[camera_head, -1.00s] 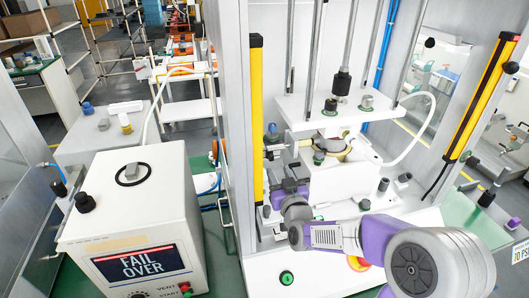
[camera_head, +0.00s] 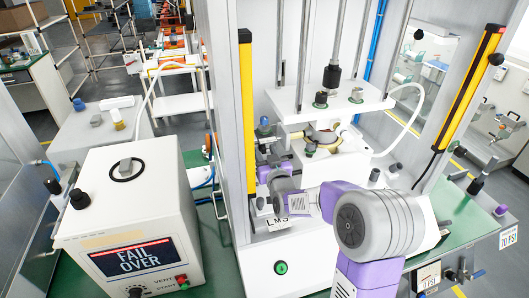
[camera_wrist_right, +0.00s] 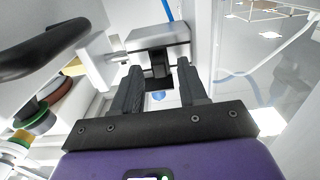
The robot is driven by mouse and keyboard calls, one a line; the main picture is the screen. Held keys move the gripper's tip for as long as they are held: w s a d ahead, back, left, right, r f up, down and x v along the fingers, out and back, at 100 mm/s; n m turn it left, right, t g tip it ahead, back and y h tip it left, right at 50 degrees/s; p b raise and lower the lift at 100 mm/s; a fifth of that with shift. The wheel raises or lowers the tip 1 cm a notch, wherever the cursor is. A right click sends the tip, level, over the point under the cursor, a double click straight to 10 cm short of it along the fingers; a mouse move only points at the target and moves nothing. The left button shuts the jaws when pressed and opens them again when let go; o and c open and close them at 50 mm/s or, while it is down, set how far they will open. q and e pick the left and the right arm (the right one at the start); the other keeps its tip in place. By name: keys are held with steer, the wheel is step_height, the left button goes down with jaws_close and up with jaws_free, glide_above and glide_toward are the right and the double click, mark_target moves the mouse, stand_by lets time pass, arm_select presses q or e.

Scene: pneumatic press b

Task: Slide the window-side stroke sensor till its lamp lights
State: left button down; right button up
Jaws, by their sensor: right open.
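My right gripper (camera_head: 275,166) reaches into the press (camera_head: 325,97) at its left side, beside the yellow left post. In the right wrist view, its two dark fingers (camera_wrist_right: 163,82) are apart. A small dark block (camera_wrist_right: 157,72), which may be the stroke sensor, shows between and beyond the fingertips, under a grey block (camera_wrist_right: 158,34). I cannot tell whether the fingers touch it. No lit lamp can be made out on it. In the head view my gripper and arm partly hide this area. My left gripper is not in view.
A white tester box (camera_head: 132,200) reading "FAIL OVER" stands at left. Yellow strips (camera_head: 247,115) flank the press opening, the right one (camera_head: 473,88) tilted in the picture. A green button (camera_head: 281,268) is on the press front. A white hose (camera_head: 413,118) curves at right.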

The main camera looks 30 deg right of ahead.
jaws_close()
steer(key=shift+a+b, duration=0.25)
steer(key=shift+b, duration=0.05)
steer(key=shift+o, duration=0.3)
jaws_free()
steer(key=v, duration=0.7)
steer(key=shift+s, duration=0.25)
